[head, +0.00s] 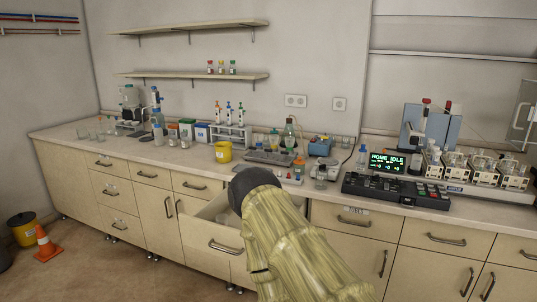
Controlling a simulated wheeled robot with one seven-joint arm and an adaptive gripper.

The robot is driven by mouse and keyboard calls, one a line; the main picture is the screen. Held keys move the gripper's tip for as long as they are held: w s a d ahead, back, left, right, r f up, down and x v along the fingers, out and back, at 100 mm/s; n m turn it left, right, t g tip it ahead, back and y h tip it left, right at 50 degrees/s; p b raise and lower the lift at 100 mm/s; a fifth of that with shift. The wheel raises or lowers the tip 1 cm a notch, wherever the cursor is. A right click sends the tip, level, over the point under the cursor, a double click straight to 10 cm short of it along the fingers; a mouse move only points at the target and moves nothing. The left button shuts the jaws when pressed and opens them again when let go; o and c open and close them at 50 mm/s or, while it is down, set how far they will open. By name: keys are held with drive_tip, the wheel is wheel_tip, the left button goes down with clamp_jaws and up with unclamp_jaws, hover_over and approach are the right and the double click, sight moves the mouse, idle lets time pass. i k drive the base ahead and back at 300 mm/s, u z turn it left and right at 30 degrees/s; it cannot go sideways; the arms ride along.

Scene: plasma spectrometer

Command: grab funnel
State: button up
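I cannot make out a funnel for certain in the head view. An open drawer (208,240) sticks out from the cabinets at the centre, and small pale items (226,219) lie in it, too small to identify. My arm, in a yellowish cover with a dark rounded joint, rises in front of the drawer's right part and hides some of it. My gripper is not visible.
The long counter (300,186) carries glassware at left, a yellow container (223,151), a pipette stand (231,133), bottles and a black device with a lit display (388,162). An orange cone (45,244) and a yellow bin (23,229) stand on the floor at left.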

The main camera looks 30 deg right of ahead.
sight(274, 139)
drive_tip(key=k, duration=1)
drive_tip(key=z, duration=0.4)
drive_tip(key=i, duration=2.05)
drive_tip(key=u, duration=2.05)
drive_tip(key=i, duration=2.1)
drive_tip(key=z, duration=1.25)
